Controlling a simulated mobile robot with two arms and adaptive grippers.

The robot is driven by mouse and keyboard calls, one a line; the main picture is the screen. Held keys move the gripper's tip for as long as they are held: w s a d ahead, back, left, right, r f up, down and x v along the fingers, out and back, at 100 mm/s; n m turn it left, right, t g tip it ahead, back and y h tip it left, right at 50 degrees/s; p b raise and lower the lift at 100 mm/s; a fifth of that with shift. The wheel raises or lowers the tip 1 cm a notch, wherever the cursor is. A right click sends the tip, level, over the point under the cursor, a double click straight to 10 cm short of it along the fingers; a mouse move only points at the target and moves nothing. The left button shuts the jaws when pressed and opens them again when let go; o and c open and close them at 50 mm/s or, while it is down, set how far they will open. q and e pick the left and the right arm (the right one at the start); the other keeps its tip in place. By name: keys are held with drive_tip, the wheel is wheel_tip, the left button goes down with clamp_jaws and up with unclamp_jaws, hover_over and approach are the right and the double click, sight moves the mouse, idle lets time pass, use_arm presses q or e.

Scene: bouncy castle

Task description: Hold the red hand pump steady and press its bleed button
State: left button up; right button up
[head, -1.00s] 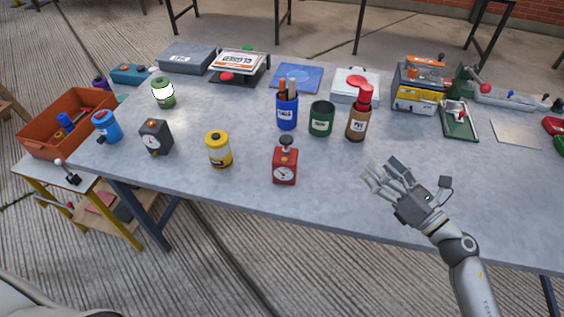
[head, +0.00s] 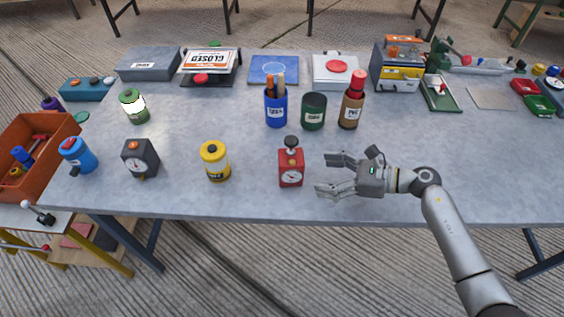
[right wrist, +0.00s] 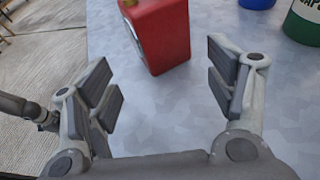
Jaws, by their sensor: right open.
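The red hand pump (head: 291,174) stands upright near the front edge of the grey table, with a round white gauge on its front and a dark knob on top. My right gripper (head: 322,175) is open and empty just to the right of the pump, its fingers pointing left at it. In the right wrist view the pump (right wrist: 164,35) shows ahead of and between the open fingers (right wrist: 165,85), not touching them; its top is cut off. I cannot make out the bleed button. My left gripper is not in view.
A yellow can (head: 215,162) and a dark gauge box (head: 141,159) stand left of the pump.

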sight(295, 172)
drive_tip(key=x, duration=0.3)
drive_tip(key=shift+w+a, duration=0.1)
drive_tip(key=shift+a, duration=0.25)
drive_tip(key=b+x, duration=0.1)
drive_tip(key=x, duration=0.2)
drive_tip(key=shift+w+a+f+b, duration=0.1)
drive_tip(key=shift+a+f+b, duration=0.05)
drive_tip(key=shift+f+b, duration=0.2)
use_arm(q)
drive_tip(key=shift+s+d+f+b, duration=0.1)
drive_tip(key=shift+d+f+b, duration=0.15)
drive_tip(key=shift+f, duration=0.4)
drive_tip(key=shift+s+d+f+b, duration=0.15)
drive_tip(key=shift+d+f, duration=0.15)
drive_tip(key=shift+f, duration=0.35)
use_arm(e)
drive_tip(key=shift+x, duration=0.9)
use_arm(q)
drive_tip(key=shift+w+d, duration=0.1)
use_arm(e)
drive_tip(key=shift+r, duration=0.2)
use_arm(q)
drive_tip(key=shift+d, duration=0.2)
use_arm(e)
drive_tip(key=c, duration=0.6)
drive_tip(key=shift+c, duration=0.7)
